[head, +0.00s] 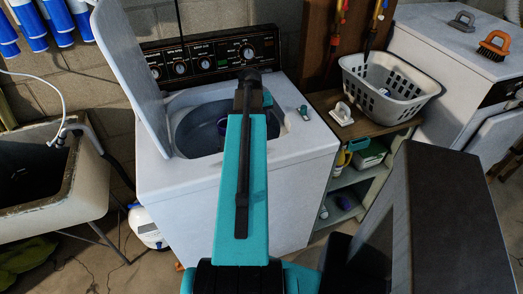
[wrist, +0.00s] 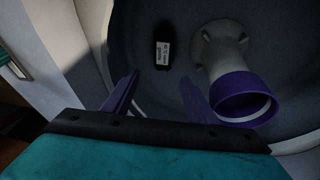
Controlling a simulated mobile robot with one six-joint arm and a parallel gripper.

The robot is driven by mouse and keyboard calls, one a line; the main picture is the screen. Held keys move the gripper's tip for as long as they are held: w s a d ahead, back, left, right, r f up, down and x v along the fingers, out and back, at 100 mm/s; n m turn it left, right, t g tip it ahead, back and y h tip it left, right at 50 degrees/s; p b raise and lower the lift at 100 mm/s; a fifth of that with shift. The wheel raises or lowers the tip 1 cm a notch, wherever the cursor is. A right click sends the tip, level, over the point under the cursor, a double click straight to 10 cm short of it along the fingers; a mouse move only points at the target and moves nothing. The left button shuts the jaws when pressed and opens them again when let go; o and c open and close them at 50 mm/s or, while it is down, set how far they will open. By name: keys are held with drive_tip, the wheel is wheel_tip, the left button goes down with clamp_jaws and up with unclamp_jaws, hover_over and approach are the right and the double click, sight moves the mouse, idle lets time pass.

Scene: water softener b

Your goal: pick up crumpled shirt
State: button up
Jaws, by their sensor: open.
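A crumpled green cloth (head: 28,256), which may be the shirt, lies on the floor at the lower left of the head view, partly cut off by the frame. My gripper (wrist: 158,85) shows two purple fingers, spread apart with nothing between them. It is over the open tub of the white washing machine (head: 185,205), far from the cloth. In the head view my arm hides most of the gripper. No cloth shows inside the part of the tub seen in the wrist view.
In the tub are a pale agitator with a purple ring (wrist: 243,97) and a small dark labelled object (wrist: 162,46). The raised lid (head: 128,75) stands at the left. A sink (head: 50,185) is further left. A grey basket (head: 390,85) sits on the right shelf.

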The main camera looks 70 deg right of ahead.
drive_tip(key=a+f, duration=0.1)
drive_tip(key=s+a+f+n, duration=0.1)
drive_tip(key=shift+s+f, duration=0.15)
drive_tip(key=shift+f, duration=0.2)
drive_tip(key=shift+d, duration=0.1)
drive_tip(key=shift+p+x, duration=0.65)
drive_tip(key=shift+x, duration=3.6)
drive_tip(key=shift+f, duration=0.1)
drive_tip(key=shift+w+p+x, duration=0.15)
drive_tip(key=shift+p+x, duration=0.3)
drive_tip(key=shift+x, duration=0.25)
drive_tip(key=shift+w+p+x, duration=0.15)
drive_tip(key=shift+p+x, duration=0.25)
drive_tip(key=shift+x, duration=1.45)
drive_tip(key=shift+s, duration=0.1)
